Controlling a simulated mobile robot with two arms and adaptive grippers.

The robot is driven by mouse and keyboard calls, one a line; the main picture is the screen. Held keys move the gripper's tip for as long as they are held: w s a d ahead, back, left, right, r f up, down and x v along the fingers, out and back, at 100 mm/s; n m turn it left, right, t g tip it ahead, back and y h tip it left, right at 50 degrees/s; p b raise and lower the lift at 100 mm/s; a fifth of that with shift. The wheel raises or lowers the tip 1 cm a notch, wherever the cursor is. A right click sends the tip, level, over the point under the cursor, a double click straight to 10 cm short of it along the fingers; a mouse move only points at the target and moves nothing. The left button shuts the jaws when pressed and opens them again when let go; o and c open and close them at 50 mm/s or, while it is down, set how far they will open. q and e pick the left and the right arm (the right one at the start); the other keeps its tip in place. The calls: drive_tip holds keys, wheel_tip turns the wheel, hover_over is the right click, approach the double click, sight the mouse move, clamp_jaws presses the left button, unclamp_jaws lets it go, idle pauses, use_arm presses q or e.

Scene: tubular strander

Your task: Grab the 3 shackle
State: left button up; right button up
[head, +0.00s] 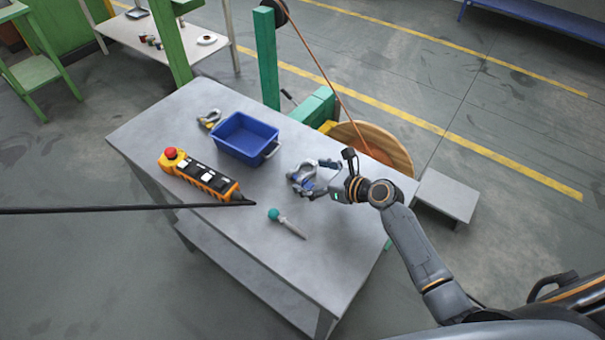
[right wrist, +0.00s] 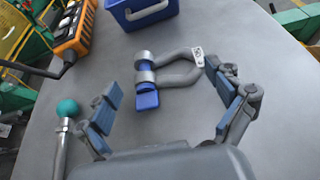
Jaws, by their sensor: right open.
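A grey shackle with a blue pin (head: 300,176) lies on the grey table right of the blue bin. In the right wrist view the same shackle (right wrist: 177,72) lies flat, with a white tag on its bow whose marking I cannot read for sure. My right gripper (head: 320,181) is open and low over the table beside this shackle. In the right wrist view its spread fingers (right wrist: 163,80) have the shackle ahead and between them, with nothing gripped. Another shackle with a yellow-orange part (head: 209,119) lies left of the bin. My left gripper is not in view.
The blue bin (head: 245,137) stands on the table (head: 205,225). An orange pendant (head: 203,178) with a red button and black cable lies at the left. A teal-handled tool (head: 286,222) lies nearer the front. A wooden reel (head: 375,148) stands behind the table.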

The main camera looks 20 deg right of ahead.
drive_tip(key=shift+w+a+f, duration=0.1)
drive_tip(key=shift+w, duration=0.05)
drive_tip(key=c, duration=0.3)
drive_tip(key=shift+s, duration=0.2)
drive_tip(key=c, duration=1.5)
clamp_jaws()
drive_tip(key=shift+w+r, duration=0.1)
drive_tip(key=shift+r, duration=0.1)
